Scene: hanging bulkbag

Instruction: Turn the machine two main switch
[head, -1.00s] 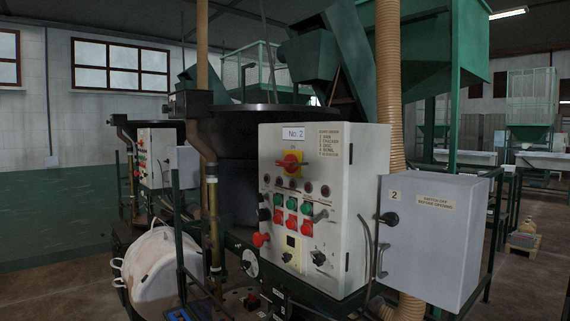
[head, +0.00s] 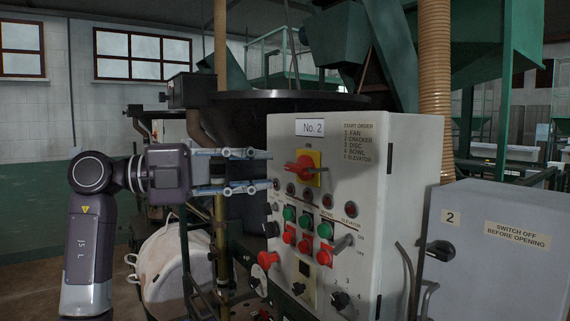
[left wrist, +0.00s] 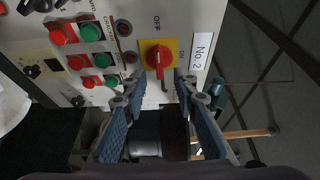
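The machine two main switch (head: 305,168) is a red rotary handle on a yellow plate, on the white "No. 2" panel (head: 392,200). In the head view its handle lies roughly level, its longer end to the left. It also shows in the left wrist view (left wrist: 158,58), with "ON" and "OFF" lettering beside it. My left gripper (head: 268,170) is open and empty, level with the switch at the panel's left edge. In the left wrist view the switch lies beyond the gap between the fingertips, apart from them. My right gripper is out of view.
Green and red buttons (head: 306,230) and a red knob (head: 266,260) sit below the switch. A grey cabinet (head: 500,240) marked 2 stands at the right. A beige hose (head: 434,80) rises behind the panel. A pale bag (head: 165,265) lies at the lower left.

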